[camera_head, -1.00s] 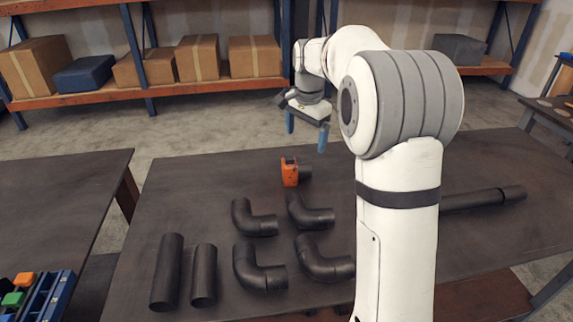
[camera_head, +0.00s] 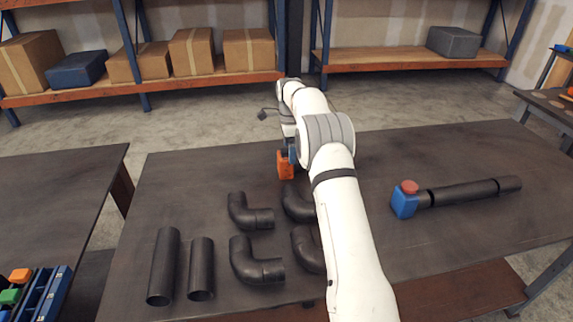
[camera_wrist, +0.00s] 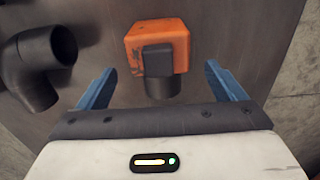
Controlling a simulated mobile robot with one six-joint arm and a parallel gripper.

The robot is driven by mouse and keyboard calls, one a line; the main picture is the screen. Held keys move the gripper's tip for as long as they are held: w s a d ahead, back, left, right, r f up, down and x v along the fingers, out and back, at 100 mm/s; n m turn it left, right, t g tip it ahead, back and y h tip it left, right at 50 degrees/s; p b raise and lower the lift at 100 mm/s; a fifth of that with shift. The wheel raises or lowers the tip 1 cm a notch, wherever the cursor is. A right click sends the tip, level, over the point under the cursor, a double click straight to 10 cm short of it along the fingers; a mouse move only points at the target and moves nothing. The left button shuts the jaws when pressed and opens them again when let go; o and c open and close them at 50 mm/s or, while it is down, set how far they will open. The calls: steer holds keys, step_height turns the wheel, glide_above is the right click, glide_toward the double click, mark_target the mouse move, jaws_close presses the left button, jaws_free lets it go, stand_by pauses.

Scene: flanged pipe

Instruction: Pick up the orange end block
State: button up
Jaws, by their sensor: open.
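The orange end block (camera_head: 285,166) stands on the dark table (camera_head: 200,180) near its far edge, partly hidden behind my arm in the head view. In the wrist view the orange end block (camera_wrist: 157,42) has a dark square boss on top and a black round stub at its lower side. My gripper (camera_wrist: 160,85) is open, its two blue fingers on either side of the block's stub end with gaps on both sides. The fingers do not touch the block. In the head view only a bit of a blue finger of my gripper (camera_head: 293,155) shows beside the block.
Several black pipe elbows (camera_head: 255,262) lie nearer on the table, and one shows left of my gripper (camera_wrist: 48,45). Two straight pipes (camera_head: 163,268) lie at the front left. A blue block with a red top (camera_head: 405,200) joins a long pipe (camera_head: 470,192) at right.

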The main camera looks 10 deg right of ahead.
step_height(320, 180, down, 4)
steer(key=shift+f+p, duration=0.15)
steer(key=shift+p, duration=0.25)
steer(key=shift+c, duration=0.2)
jaws_close()
steer(key=shift+w, duration=0.1)
stand_by(0.6)
